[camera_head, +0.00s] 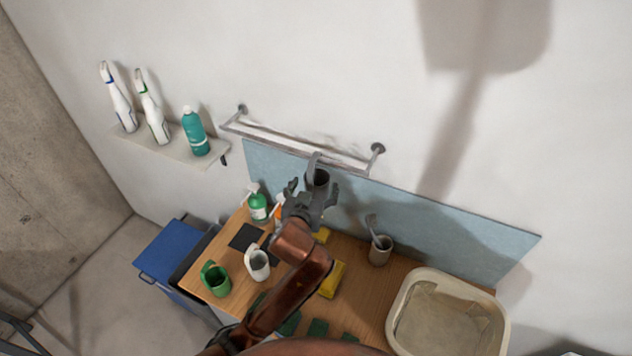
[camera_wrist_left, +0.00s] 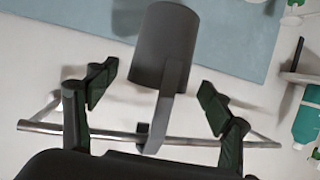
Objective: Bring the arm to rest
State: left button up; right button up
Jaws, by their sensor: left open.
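My left gripper (camera_head: 311,193) is at the back of the wooden worktop, in front of the wall rail (camera_head: 290,140). Its fingers are open in the left wrist view (camera_wrist_left: 157,96). A dark grey cup (camera_head: 319,178) is just beyond the fingers, and its long hooked handle reaches the rail. In the left wrist view the cup (camera_wrist_left: 165,48) lies past the fingertips. Its handle runs between the spread fingers with a gap on each side, and its end meets the rail (camera_wrist_left: 195,141). My right gripper is not in view.
The worktop (camera_head: 355,300) holds a green mug (camera_head: 216,280), a white mug (camera_head: 258,265), a grey cup (camera_head: 380,250), a green bottle (camera_head: 258,204) and yellow sponges. A beige basin (camera_head: 404,305) is at right. A shelf (camera_head: 172,147) with several bottles is at upper left.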

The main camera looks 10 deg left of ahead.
pick_arm(q)
jog(key=v, duration=0.8)
jog(key=s+a+f+g, duration=0.2)
jog(key=s+a+f, duration=0.25)
jog(key=f, duration=0.35)
jog(key=s+a+f+g+y, duration=0.1)
jog(key=s+a+f+g, duration=0.15)
jog(key=a+f, duration=0.35)
jog(key=s+a+f+g, duration=0.1)
jog(key=s+a+f, duration=0.3)
jog(key=f, duration=0.5)
jog(key=s+a+f+g, duration=0.2)
jog(key=s+a+f, duration=0.35)
jog(key=s, duration=0.45)
jog(key=s+a+f+g, duration=0.35)
jog(key=s+f, duration=0.25)
jog(key=s, duration=0.3)
notch_tip(320, 180, down, 36)
jog(key=s+b, duration=0.1)
jog(key=b, duration=0.6)
jog(key=s+f+g+b, duration=0.1)
jog(key=s+f+b, duration=0.1)
jog(key=s+f, duration=0.8)
jog(key=s+f+g+b, duration=0.1)
jog(key=s+f+b, duration=0.2)
jog(key=s+f, duration=0.7)
notch_tip(320, 180, down, 5)
jog(key=shift+d+r+m+b, duration=0.15)
jog(key=shift+d+m+b, duration=0.15)
jog(key=shift+m, duration=0.1)
